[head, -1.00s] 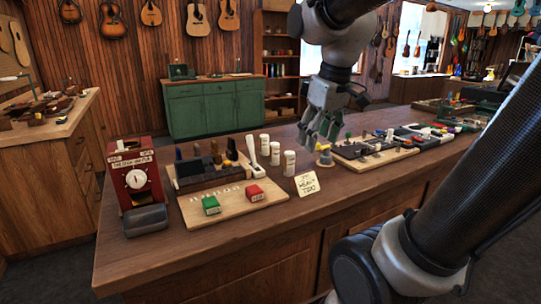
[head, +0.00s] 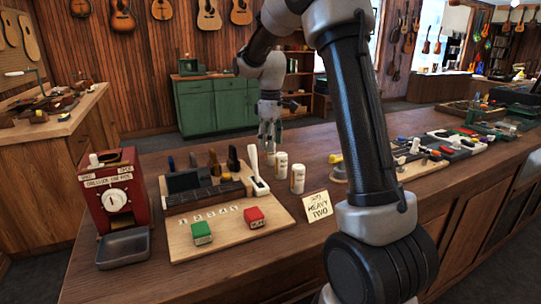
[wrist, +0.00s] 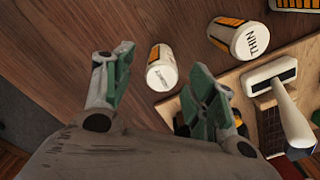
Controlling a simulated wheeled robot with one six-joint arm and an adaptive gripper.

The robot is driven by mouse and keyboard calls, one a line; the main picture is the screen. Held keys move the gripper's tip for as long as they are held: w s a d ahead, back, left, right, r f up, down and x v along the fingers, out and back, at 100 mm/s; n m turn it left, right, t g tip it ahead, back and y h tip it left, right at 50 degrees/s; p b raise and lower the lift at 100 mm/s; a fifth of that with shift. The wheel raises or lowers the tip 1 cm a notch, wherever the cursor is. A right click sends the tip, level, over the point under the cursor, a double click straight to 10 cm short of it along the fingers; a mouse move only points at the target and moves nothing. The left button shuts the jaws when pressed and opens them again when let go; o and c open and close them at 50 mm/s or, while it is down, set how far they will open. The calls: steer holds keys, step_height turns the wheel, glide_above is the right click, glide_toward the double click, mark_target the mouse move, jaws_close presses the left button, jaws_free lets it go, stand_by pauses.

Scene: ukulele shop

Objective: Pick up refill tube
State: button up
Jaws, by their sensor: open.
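White refill tubes with orange bands stand on the wooden counter. In the head view one tube (head: 281,164) and another tube (head: 298,179) show right of my gripper (head: 268,140). My gripper is open, pointing down, with nothing held. It partly hides the back of the counter in the head view.
A wooden board (head: 185,248) holds green and red blocks and a dark tool rack. A white-handled brush (wrist: 280,95) is close to the tubes. A card (head: 318,205) reads HEAVY TWO. A red dial box (head: 113,190) stands left. Bare counter (wrist: 60,50) lies left in the wrist view.

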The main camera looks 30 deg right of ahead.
mark_target(271, 154)
step_height(271, 154, down, 3)
steer(key=shift+s+f, duration=0.1)
steer(key=c, duration=1.1)
steer(key=shift+c, duration=0.2)
